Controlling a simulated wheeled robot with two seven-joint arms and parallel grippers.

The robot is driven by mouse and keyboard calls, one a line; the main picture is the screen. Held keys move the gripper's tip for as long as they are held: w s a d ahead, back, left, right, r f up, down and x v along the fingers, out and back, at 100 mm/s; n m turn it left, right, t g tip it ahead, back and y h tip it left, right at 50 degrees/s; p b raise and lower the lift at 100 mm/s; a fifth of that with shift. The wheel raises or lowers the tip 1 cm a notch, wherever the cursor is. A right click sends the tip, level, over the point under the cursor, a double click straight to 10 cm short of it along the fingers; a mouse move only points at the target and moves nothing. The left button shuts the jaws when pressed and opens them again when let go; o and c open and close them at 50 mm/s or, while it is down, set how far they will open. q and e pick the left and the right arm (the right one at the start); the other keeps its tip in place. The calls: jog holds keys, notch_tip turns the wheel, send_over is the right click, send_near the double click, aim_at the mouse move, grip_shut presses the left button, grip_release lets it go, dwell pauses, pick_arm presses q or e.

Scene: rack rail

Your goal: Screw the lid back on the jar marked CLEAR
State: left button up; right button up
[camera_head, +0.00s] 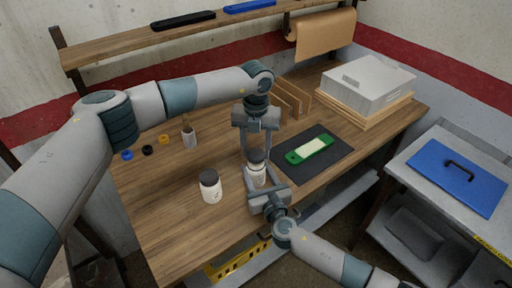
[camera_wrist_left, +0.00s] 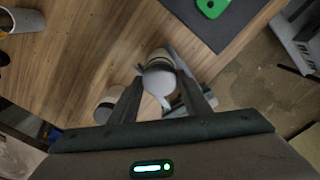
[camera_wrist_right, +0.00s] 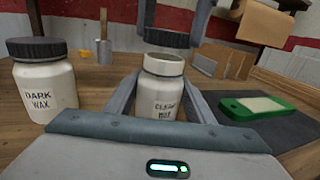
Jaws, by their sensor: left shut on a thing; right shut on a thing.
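The white jar marked CLEAR WAX (camera_wrist_right: 164,98) stands upright in the right wrist view, its neck bare. It also shows in the head view (camera_head: 256,175). My right gripper (camera_wrist_right: 163,88) is shut around its body. The dark lid (camera_wrist_right: 167,38) is level just above the jar's mouth, with what looks like a narrow gap. My left gripper (camera_head: 256,153) points down from above and is shut on the lid, one finger on each side. In the left wrist view the lid's round top (camera_wrist_left: 160,80) shows between the fingers and hides the jar's mouth.
A second lidded jar, marked DARK WAX (camera_wrist_right: 45,88), stands close on the left. A green tool (camera_head: 309,149) lies on a dark mat (camera_head: 330,163) to the right. A cup with a brush (camera_head: 188,136) and small coloured rings (camera_head: 147,150) are farther back left. The front-left tabletop is clear.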

aim_at(256, 171)
pick_arm(q)
jog(key=shift+f, duration=0.65)
jog(key=shift+f, duration=0.55)
dwell(0.5)
